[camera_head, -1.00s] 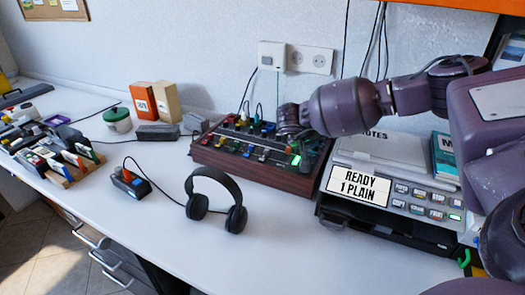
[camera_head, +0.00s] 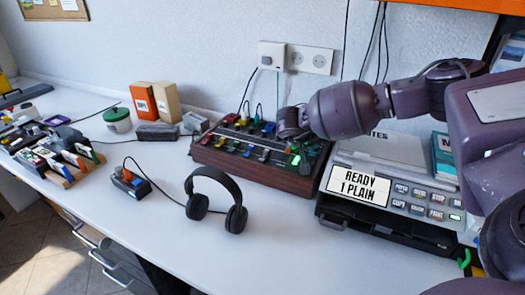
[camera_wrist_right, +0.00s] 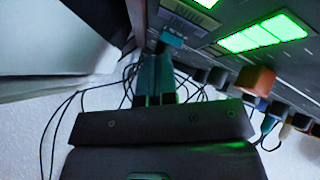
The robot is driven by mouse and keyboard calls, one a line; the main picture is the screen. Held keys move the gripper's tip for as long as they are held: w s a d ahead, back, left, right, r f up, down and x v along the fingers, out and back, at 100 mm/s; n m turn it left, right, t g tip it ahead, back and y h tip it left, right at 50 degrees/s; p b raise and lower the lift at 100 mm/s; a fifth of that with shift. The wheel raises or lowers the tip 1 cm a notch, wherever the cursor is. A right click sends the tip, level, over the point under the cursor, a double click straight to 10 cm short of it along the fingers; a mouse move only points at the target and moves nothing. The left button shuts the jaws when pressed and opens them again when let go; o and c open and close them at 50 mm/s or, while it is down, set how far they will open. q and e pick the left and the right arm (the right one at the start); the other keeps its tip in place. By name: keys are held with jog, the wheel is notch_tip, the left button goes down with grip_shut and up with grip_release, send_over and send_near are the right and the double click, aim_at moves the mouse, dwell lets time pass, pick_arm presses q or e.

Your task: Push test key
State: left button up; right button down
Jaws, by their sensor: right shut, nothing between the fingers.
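My right gripper (camera_head: 296,134) reaches in from the right and is shut with nothing in it. It hangs over the right part of a wood-sided mixer (camera_head: 247,179) with coloured knobs and sliders. A green-lit part (camera_head: 296,159) of the mixer glows just below it. Contact with the panel cannot be told. A printer (camera_head: 340,220) shows "READY 1 PLAIN" and has several small keys (camera_head: 424,199). I cannot make out which key reads test. My left gripper is not in view.
Headphones (camera_head: 216,195) stand in front of the mixer. A small orange-and-black device (camera_head: 130,184) and a disc rack (camera_head: 60,160) lie to the left. Boxes (camera_head: 154,99) and a green jar (camera_head: 117,119) stand behind. The white desk front is clear.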

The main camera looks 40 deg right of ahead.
aim_at(311, 152)
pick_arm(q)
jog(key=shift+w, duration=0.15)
pick_arm(e)
jog(key=shift+f, duration=0.3)
jog(key=shift+r, duration=0.15)
dwell(0.3)
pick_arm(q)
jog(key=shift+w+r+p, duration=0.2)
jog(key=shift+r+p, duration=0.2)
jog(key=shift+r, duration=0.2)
pick_arm(e)
jog(key=shift+r, duration=0.65)
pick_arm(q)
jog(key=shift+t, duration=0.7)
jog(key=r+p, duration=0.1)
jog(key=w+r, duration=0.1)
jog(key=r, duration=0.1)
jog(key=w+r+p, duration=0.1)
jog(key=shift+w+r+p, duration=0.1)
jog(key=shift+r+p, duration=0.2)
pick_arm(e)
notch_tip(311, 152, up, 6)
jog(key=shift+f, duration=0.1)
